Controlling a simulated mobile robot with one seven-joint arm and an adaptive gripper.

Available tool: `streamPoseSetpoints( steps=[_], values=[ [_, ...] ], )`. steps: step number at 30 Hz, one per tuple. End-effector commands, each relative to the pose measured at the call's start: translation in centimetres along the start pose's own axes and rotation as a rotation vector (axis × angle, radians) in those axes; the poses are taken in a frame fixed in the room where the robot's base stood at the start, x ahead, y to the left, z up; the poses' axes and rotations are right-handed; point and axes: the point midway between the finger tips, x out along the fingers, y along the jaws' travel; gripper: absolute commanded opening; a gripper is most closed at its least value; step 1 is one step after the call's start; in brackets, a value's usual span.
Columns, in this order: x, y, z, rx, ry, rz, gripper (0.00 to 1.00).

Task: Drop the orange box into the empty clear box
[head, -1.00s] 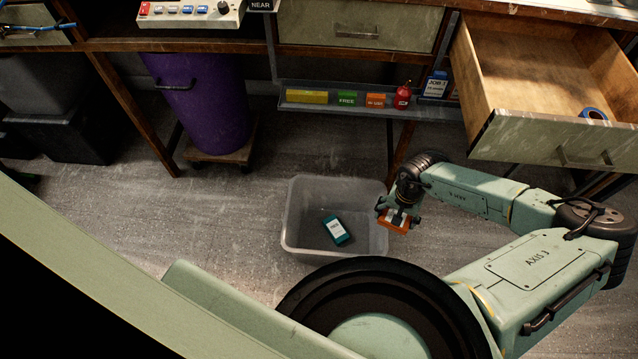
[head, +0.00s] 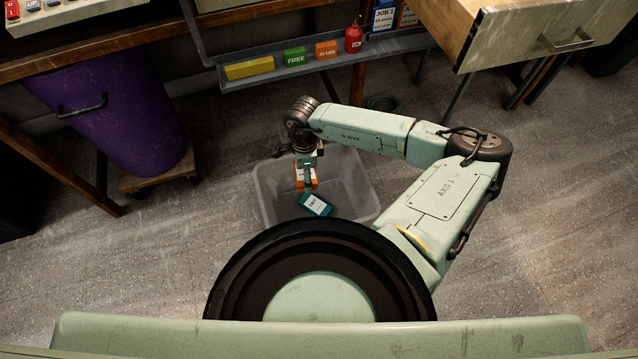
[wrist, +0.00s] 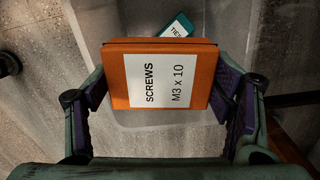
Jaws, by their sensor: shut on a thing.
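The orange box (wrist: 203,68), labelled "SCREWS M3 x 10", is held between the fingers of my gripper (wrist: 160,92) in the wrist view. In the head view the orange box (head: 313,177) hangs below my gripper (head: 306,170), over the clear box. The clear box (head: 358,187) stands on the floor; a teal box (head: 316,205) with a white label lies in it, so it is not empty. The teal box (wrist: 180,25) also shows partly behind the orange box in the wrist view. The height of the orange box above the clear box's floor is hard to tell.
A purple bin (head: 125,125) stands on a wheeled dolly at left. A shelf (head: 290,72) under the bench holds yellow, green and orange blocks and a red bottle (head: 353,38). An open drawer (head: 500,35) juts out at upper right. Floor to the right is clear.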

Motion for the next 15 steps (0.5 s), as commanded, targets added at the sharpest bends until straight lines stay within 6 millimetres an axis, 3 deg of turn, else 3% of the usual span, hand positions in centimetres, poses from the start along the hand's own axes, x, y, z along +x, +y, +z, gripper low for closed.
streamPoseSetpoints(
  steps=[1,15],
  values=[
    [1.3,-0.1,0.2,0.128,-0.005,-0.001,0.4],
    [3.8,-1.0,-0.2,1.489,-0.011,-0.009,0.4]
  ],
)
